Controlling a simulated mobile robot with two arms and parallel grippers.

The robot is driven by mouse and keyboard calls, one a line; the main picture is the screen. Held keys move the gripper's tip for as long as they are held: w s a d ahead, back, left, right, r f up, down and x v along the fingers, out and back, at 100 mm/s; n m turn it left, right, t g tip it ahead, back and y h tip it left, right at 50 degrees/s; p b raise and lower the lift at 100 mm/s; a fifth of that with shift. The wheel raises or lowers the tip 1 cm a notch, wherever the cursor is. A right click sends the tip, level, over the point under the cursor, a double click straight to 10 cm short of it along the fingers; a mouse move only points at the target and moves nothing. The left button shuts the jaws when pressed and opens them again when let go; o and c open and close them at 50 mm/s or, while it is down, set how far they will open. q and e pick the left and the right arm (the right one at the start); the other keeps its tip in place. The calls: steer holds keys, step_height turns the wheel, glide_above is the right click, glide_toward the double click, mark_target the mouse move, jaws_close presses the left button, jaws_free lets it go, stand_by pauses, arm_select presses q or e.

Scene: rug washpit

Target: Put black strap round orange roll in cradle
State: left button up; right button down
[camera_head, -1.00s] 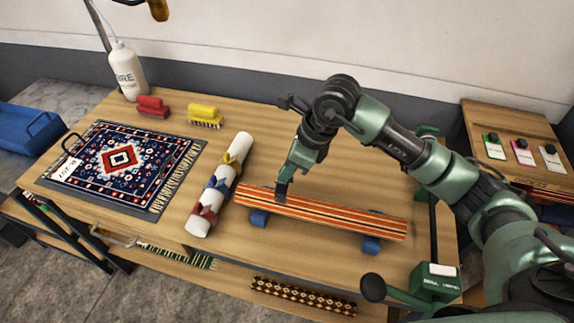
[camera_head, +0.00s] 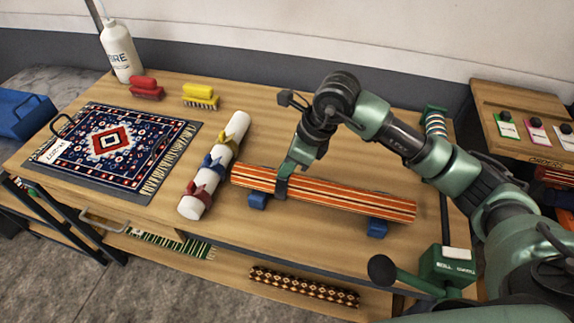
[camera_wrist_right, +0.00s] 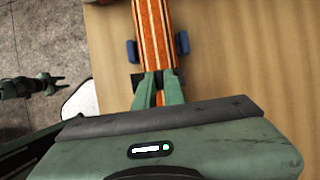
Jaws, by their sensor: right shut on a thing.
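The orange striped roll (camera_head: 340,196) lies across two blue cradle blocks (camera_head: 377,228) on the bench. My right gripper (camera_head: 288,172) is at the roll's left part, from above, shut on the black strap (camera_head: 282,188). The strap lies against the roll's near face above the left block; I cannot tell whether it passes underneath. In the right wrist view the fingers (camera_wrist_right: 160,90) point along the roll (camera_wrist_right: 154,35), with dark strap parts on both sides. What looks like my left gripper (camera_wrist_right: 45,86) is over the floor in that view; its jaws are unclear.
A white tube (camera_head: 232,130) carrying red, blue and yellow straps lies left of the roll. A patterned rug (camera_head: 110,148), red brush (camera_head: 146,90), yellow brush (camera_head: 200,96) and white bottle (camera_head: 121,52) are farther left.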

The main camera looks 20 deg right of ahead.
steer(key=c, duration=1.4)
jaws_free()
steer(key=shift+c, duration=0.2)
